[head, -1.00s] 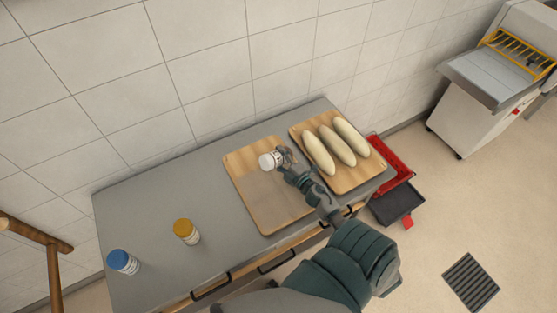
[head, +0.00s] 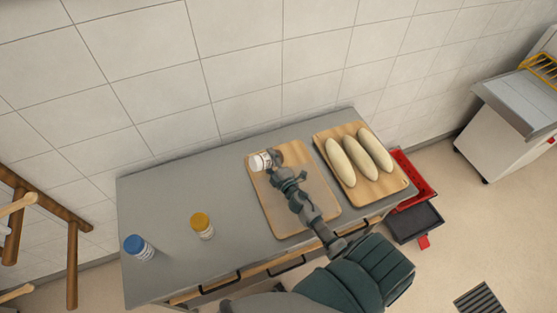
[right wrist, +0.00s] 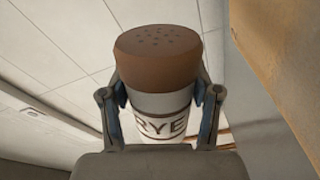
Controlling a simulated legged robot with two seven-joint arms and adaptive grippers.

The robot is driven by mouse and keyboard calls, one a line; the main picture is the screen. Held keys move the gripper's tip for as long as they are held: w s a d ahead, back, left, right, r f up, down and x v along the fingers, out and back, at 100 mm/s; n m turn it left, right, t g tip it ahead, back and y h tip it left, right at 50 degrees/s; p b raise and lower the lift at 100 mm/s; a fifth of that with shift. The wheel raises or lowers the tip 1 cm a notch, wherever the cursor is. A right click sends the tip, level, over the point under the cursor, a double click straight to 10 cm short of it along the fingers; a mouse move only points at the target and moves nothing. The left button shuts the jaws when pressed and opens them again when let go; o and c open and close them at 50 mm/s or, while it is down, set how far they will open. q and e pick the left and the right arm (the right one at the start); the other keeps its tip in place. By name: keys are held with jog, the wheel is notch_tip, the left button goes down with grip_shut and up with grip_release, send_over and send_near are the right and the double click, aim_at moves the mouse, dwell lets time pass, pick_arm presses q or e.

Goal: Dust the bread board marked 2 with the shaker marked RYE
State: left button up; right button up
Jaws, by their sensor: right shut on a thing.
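My right gripper (head: 270,162) is shut on the RYE shaker (head: 260,161). In the right wrist view the shaker (right wrist: 160,80) has a brown cap with holes and a white band reading RYE, between both fingers. In the head view it shows white and looks tilted, its cap hidden. It is over the far left part of a bare wooden board (head: 270,215); its height above it is unclear. A second board (head: 392,191) to the right bears three pale loaves (head: 360,157). No number is legible on either board. My left gripper is not in view.
A yellow-capped shaker (head: 202,226) and a blue-capped shaker (head: 139,248) stand on the left of the grey counter (head: 170,205). A tiled wall (head: 240,70) runs behind.

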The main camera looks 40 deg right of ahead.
jog(key=w+a, duration=0.7)
jog(key=s+d+b, duration=0.1)
jog(key=s+d, duration=0.1)
jog(key=d, duration=0.8)
jog(key=s+d+b, duration=0.1)
jog(key=s+d, duration=0.1)
jog(key=d, duration=0.8)
jog(key=d+r+n+p, duration=0.1)
jog(key=r+n, duration=0.3)
jog(key=n, duration=0.7)
jog(key=d+r+n+p, duration=0.1)
jog(key=d+r+n, duration=0.2)
jog(key=n, duration=0.7)
jog(key=shift+s+d+r+n, duration=0.2)
jog(key=shift+d+r+n, duration=0.1)
jog(key=shift+r+n, duration=0.1)
